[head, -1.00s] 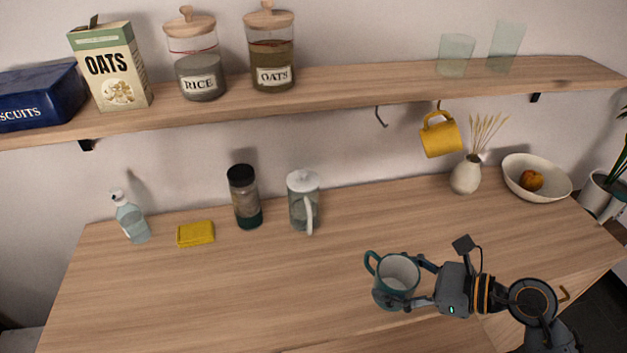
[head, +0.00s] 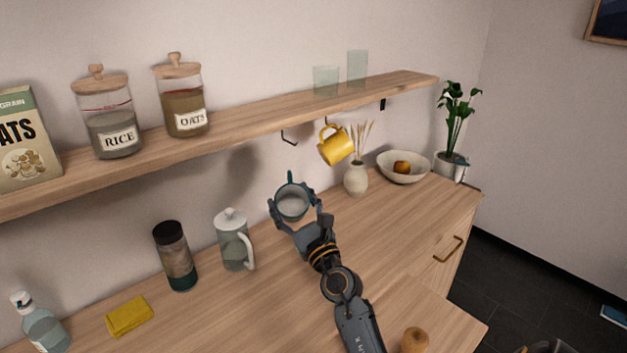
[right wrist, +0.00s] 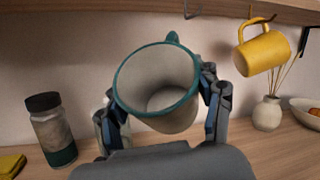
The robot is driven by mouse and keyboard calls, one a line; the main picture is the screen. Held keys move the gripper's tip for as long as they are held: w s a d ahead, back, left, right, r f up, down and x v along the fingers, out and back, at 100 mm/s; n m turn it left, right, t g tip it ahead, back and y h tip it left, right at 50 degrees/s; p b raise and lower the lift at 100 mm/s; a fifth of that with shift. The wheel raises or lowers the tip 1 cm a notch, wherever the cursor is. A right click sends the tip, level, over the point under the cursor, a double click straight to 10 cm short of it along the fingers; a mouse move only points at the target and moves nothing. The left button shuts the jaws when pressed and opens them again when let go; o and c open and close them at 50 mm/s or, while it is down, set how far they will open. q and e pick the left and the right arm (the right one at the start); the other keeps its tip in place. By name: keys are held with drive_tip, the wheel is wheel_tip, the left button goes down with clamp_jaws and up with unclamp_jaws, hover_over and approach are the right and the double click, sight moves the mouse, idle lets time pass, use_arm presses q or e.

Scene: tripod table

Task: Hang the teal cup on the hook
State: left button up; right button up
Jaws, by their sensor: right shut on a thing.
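The teal cup (head: 292,205) is grey-white inside with a teal rim. My right gripper (head: 295,211) is shut on it, one finger on each side, and holds it above the counter. Its handle points up and away from me, toward the wall. In the right wrist view the cup (right wrist: 160,83) is tilted with its mouth toward the camera, between the fingers. The empty dark hook (head: 289,138) hangs under the shelf, above the cup and apart from it. It also shows at the top of the right wrist view (right wrist: 188,10). My left gripper is not in view.
A yellow cup (head: 335,147) hangs under the shelf (head: 235,125), just right of the empty hook. A vase with dried stalks (head: 356,179) and a bowl (head: 404,168) stand to the right. A lidded glass jug (head: 234,240) and a dark-lidded jar (head: 175,256) stand left.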

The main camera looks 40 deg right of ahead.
drive_tip(key=d+r+m+g+h+b, duration=0.1)
drive_tip(key=d+r+m+h+b, duration=0.35)
drive_tip(key=h, duration=0.95)
use_arm(q)
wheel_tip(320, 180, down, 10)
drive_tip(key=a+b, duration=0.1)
drive_tip(key=b, duration=0.4)
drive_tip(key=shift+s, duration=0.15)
use_arm(e)
drive_tip(key=w+f, duration=0.1)
drive_tip(key=w, duration=0.9)
drive_tip(key=shift+w+d, duration=0.15)
drive_tip(key=shift+d, duration=0.05)
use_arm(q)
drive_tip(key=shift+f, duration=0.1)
use_arm(e)
drive_tip(key=o, duration=1.4)
drive_tip(key=shift+o, duration=0.2)
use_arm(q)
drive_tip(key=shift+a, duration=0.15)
use_arm(e)
drive_tip(key=shift+f, duration=0.2)
